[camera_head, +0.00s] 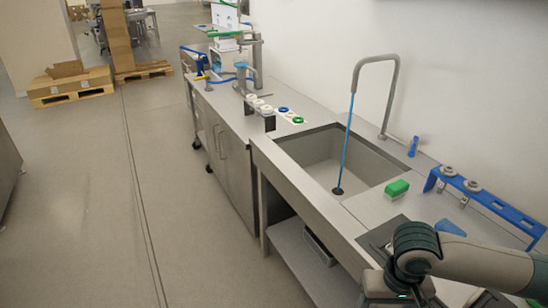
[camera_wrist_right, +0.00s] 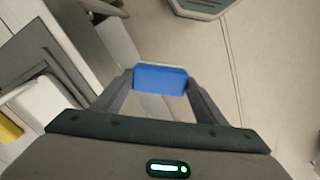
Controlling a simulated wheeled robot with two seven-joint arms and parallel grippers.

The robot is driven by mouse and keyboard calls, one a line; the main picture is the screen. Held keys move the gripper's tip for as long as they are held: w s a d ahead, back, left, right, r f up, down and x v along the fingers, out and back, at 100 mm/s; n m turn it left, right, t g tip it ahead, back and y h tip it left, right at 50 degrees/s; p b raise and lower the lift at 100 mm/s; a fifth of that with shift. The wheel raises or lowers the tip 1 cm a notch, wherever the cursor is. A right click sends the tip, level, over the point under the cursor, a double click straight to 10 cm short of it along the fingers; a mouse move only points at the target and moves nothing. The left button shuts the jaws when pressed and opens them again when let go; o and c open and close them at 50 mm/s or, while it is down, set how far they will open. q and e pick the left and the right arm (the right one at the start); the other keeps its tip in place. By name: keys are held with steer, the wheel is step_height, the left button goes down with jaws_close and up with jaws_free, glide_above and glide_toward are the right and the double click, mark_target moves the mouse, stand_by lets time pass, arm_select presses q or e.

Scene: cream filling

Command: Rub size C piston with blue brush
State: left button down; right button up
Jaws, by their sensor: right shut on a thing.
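My right gripper (camera_wrist_right: 160,84) is shut on the blue brush (camera_wrist_right: 160,79), a blue block with a thin pale edge, held between both fingertips over the floor. In the head view my right arm comes in at the lower right, and the gripper's fingers and the brush are not visible there. Grey ring-like parts (camera_head: 447,171) sit on a blue rack (camera_head: 508,213) right of the sink. White, blue and green round parts (camera_head: 284,110) stand in a row beyond the sink. I cannot tell which part is the size C piston. My left gripper is not in view.
A sink (camera_head: 335,160) with a tall tap (camera_head: 394,75) and a hanging blue hose (camera_head: 347,140) is set in the steel counter. A green brush (camera_head: 397,188) lies on its right. The floor (camera_head: 100,190) on the left is open, with loaded pallets (camera_head: 70,87) far back.

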step_height(320, 180, down, 6)
steer(key=s, duration=0.2)
steer(key=shift+s+r, duration=0.15)
steer(key=shift+r, duration=0.05)
